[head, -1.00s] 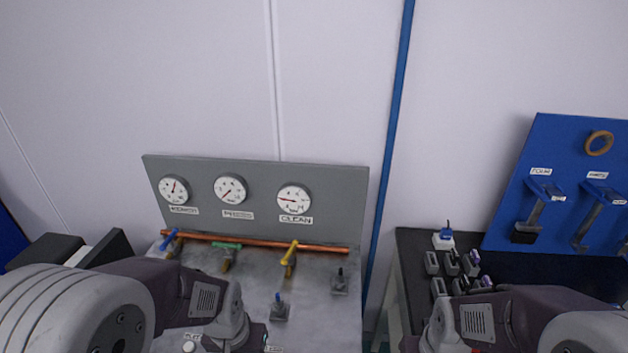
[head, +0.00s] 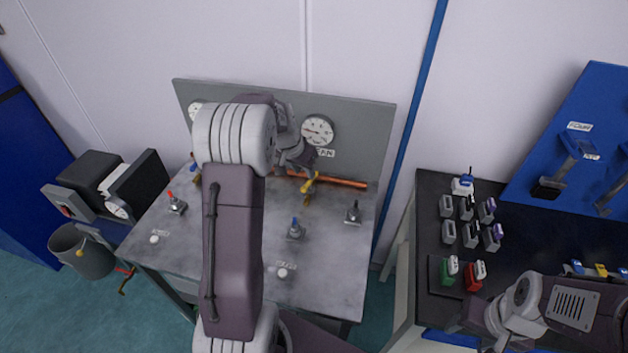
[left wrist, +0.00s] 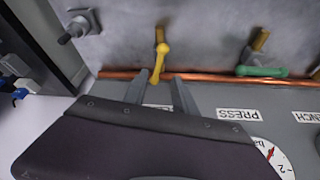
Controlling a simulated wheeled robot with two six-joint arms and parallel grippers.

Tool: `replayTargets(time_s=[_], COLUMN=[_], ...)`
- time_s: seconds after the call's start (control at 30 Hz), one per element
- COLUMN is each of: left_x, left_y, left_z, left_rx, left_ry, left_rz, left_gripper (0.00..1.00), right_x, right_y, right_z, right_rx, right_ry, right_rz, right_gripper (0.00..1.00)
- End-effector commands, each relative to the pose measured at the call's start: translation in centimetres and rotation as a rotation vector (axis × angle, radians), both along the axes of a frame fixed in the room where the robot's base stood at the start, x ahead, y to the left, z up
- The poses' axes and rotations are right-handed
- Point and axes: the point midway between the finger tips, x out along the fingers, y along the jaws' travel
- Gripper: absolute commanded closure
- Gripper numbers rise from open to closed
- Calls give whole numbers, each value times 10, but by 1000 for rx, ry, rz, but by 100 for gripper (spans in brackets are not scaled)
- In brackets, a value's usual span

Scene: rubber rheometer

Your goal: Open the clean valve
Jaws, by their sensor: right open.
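The clean valve has a yellow handle (head: 311,187) on the copper pipe below the CLEAN gauge (head: 318,130). In the left wrist view the yellow handle (left wrist: 161,55) points along my gripper, its rounded end between or just over the fingertips. I cannot tell whether they touch it. My left gripper (left wrist: 161,78) is open, one finger on each side of the handle. In the head view my left arm hides most of this gripper. My right gripper (head: 466,325) is open and empty at the lower right, beside the dark table.
The copper pipe (head: 345,182) runs along the grey panel (head: 365,125). A green handle (left wrist: 262,71) sits beside the yellow one. Small clips (head: 449,233) lie on the dark table.

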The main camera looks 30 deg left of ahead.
Motion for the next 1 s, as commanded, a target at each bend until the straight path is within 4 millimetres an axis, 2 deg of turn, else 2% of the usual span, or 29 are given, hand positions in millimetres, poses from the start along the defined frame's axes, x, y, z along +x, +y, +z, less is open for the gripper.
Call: replayTargets(time_s=[0.2, 0.4, 0.73, 0.83, 0.87, 1.0], left_x=[17, 28, 31, 31, 31, 31], left_y=[-2, -2, -2, -2, -2, -2], left_z=[-43, -70, -75, -75, -75, -75], left_rx=[-1, 0, 1, 1, 1, 0], left_ry=[5, 3, 0, 0, 0, 0], left_rz=[-2, -2, -2, -2, -2, -1], left_gripper=[67, 67, 67, 95, 100, 100], right_x=[0, 0, 0, 0, 0, 0], right_y=[0, 0, 0, 0, 0, 0], right_z=[2, 4, 4, 4, 4, 4], right_rx=[0, 0, 0, 0, 0, 0], right_ry=[0, 0, 0, 0, 0, 0], right_rz=[0, 0, 0, 0, 0, 0], right_gripper=[42, 42, 42, 42, 42, 42])
